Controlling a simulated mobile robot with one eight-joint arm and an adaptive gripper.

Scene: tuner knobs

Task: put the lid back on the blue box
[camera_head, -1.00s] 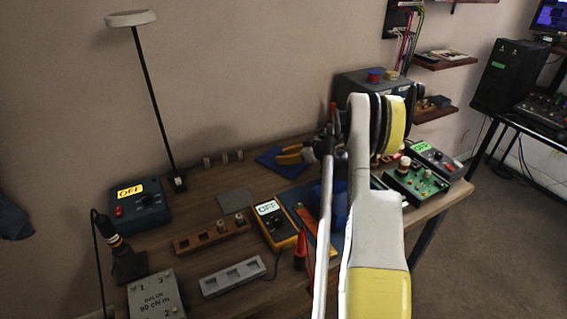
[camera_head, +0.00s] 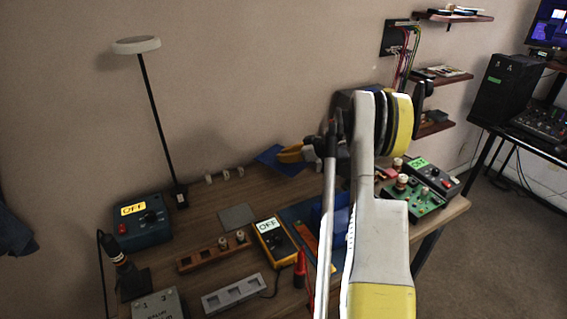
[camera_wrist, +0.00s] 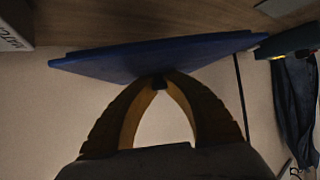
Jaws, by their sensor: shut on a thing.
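My gripper (camera_head: 283,157) is shut on the edge of a flat blue lid (camera_head: 268,155). The lid is held tilted above the back of the table. In the wrist view, the gripper's yellow curved fingers (camera_wrist: 163,84) meet at the edge of the lid (camera_wrist: 105,63), which spans much of the picture. The blue box (camera_head: 336,212) stands on the table to the right and nearer, largely hidden behind my arm. I cannot see into it.
A wooden table (camera_head: 215,205) carries a multimeter (camera_head: 274,240), a wooden rack (camera_head: 205,258), a grey slotted block (camera_head: 235,293) and a teal OFF unit (camera_head: 142,222). A lamp (camera_head: 137,45) stands at the back left. Green circuit boards (camera_head: 425,203) lie right of my arm.

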